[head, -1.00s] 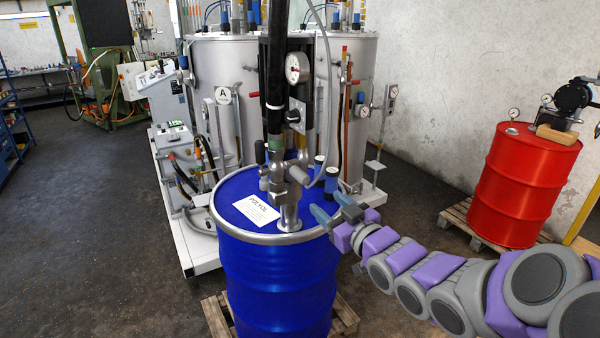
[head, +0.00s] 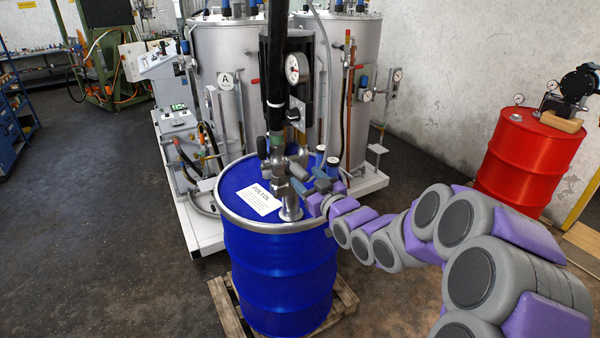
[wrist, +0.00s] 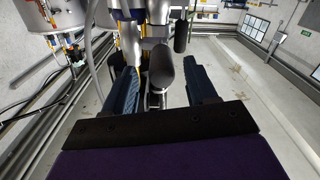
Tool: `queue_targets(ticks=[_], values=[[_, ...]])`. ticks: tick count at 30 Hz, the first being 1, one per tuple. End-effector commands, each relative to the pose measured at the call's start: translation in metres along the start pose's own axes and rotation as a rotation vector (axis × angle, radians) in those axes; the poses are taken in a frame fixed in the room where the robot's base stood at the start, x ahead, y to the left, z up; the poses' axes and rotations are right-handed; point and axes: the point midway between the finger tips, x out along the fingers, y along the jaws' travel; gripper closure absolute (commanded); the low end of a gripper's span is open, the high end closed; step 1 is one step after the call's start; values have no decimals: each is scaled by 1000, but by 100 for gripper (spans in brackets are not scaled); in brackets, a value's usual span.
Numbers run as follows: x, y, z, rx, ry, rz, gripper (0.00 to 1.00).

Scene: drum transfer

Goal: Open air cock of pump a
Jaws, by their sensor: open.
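The pump is a black upright tube (head: 276,75) with metal fittings (head: 279,178) at its foot, standing on the lid of the blue POLYOL drum (head: 275,265). My gripper (head: 299,180) is open beside these fittings, on their right, just above the drum lid. In the wrist view my gripper (wrist: 161,80) has its two dark blue fingers spread apart. A rounded grey handle-like part (wrist: 163,72) shows between them, apparently not gripped. I cannot tell for sure whether this part is the air cock. My fingers partly hide the fittings in the head view.
Silver tanks (head: 222,85) on a white platform (head: 205,235) stand close behind the drum. A gauge (head: 296,68) and a grey hose sit just above the fittings. A red drum (head: 525,160) stands at the right. The floor at the left (head: 90,220) is clear.

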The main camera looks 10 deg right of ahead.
Motion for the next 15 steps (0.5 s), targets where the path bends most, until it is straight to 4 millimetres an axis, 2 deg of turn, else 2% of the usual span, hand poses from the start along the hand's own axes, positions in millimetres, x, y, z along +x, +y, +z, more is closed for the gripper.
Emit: queue_targets(ticks=[1,6,15], values=[[9,-1,0,0,2,-2,43],[29,-3,0,0,0,-1,43],[40,-3,-1,-2,-1,0,43]])
